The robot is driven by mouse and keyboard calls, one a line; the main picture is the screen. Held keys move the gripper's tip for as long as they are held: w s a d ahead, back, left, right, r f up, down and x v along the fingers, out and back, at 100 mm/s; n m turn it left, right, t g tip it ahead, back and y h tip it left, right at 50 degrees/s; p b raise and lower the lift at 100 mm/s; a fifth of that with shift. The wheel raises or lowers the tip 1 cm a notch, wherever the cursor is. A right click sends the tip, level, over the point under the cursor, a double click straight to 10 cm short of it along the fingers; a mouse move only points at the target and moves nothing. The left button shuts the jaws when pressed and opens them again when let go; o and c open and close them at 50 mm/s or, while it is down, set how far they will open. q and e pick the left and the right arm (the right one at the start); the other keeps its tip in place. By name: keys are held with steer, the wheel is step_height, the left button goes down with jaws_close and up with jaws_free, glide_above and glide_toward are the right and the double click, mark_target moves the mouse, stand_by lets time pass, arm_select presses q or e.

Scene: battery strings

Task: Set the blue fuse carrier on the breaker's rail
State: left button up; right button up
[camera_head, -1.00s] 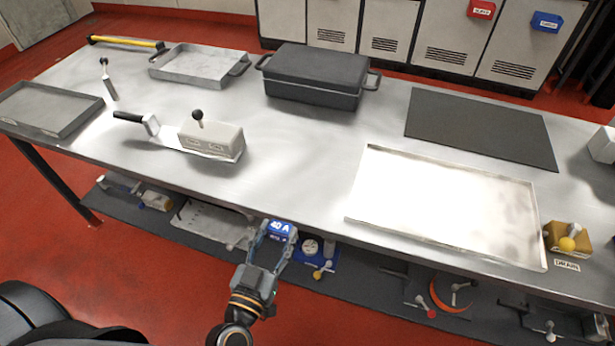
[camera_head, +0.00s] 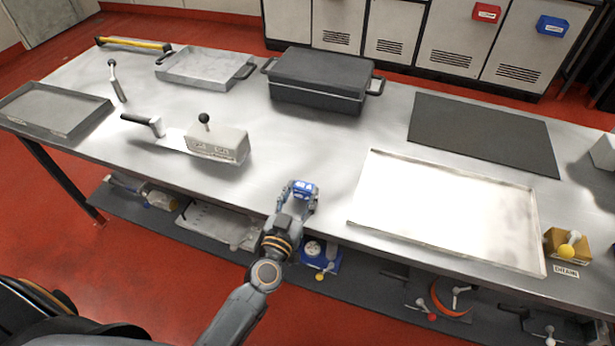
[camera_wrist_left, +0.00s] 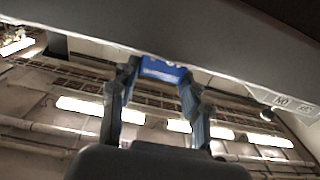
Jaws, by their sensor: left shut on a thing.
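The blue fuse carrier (camera_head: 304,187) with white marking is held between the fingers of my left gripper (camera_head: 298,194), at the front edge of the steel table. It also shows as a blue block (camera_wrist_left: 163,69) between the fingertips in the left wrist view, with a grey edge partly covering it. The likely breaker, a pale box with a black-knobbed lever (camera_head: 216,143), sits on the table to the left and farther back, apart from the carrier. I cannot make out its rail clearly. My right gripper is not in view.
An empty shallow tray (camera_head: 362,187) lies right of my gripper. A dark lidded box (camera_head: 318,84), a black mat (camera_head: 483,132) and a grey tray (camera_head: 88,130) also occupy the table. A yellow-knobbed drain block (camera_head: 553,246) is at the right. Bare tabletop (camera_head: 285,150) lies behind my gripper.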

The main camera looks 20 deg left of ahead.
mark_target(306, 184)
arm_select(q)
steer(key=w, duration=0.4)
steer(key=shift+r, duration=0.1)
steer(key=shift+w+f, duration=0.2)
steer(key=shift+w, duration=0.35)
steer(key=shift+s, duration=0.1)
steer(key=shift+f, duration=0.2)
steer(key=o, duration=1.2)
